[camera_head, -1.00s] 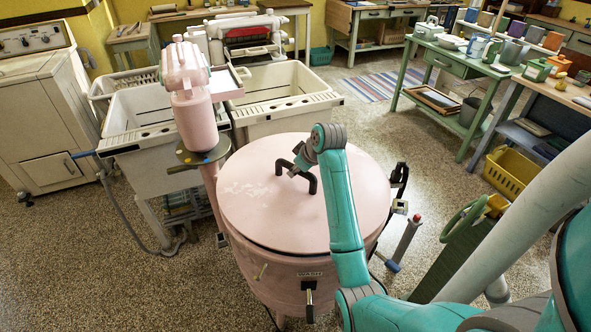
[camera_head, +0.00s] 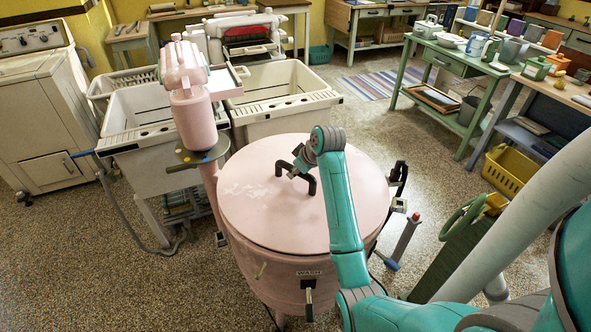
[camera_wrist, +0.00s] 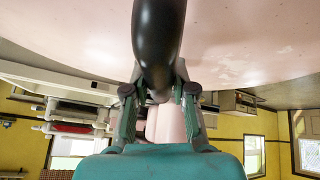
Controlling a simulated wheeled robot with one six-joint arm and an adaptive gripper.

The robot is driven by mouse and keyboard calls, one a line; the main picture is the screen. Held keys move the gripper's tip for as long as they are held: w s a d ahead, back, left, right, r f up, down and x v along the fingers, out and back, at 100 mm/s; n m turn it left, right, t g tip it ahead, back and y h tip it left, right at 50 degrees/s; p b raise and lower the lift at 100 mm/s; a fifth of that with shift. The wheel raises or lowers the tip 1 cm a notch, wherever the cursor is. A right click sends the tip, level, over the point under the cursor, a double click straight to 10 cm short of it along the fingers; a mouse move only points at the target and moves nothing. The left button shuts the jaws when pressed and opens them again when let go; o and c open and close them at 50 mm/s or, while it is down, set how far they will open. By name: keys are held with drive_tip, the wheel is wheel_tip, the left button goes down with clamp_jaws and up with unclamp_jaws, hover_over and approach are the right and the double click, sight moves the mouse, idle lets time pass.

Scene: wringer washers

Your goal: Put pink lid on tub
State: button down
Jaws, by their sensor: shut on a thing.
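The pink lid (camera_head: 262,211) is round and lies over the top of the pink washer tub (camera_head: 283,272) in the head view. It looks level and seated at the rim, though I cannot tell if a thin gap remains. Its black handle (camera_head: 311,182) stands up at the middle. My gripper (camera_head: 299,168) is shut on this handle. In the wrist view the black handle (camera_wrist: 158,45) passes between the fingers of my gripper (camera_wrist: 160,92), with the pink lid (camera_wrist: 240,40) filling the top. The far side of the tub is hidden.
The pink wringer post (camera_head: 195,120) stands at the washer's left. Cream rinse tubs (camera_head: 285,95) are behind it. A green table (camera_head: 455,65) with pots and a yellow crate (camera_head: 508,172) are to the right. Speckled floor is open at the lower left.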

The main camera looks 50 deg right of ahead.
drive_tip(key=shift+f, duration=0.7)
drive_tip(key=c, duration=0.9)
unclamp_jaws()
drive_tip(key=shift+d, duration=0.1)
drive_tip(key=shift+o, duration=0.2)
drive_tip(key=shift+f, duration=0.15)
drive_tip(key=v, duration=1.2)
drive_tip(key=shift+s, duration=0.1)
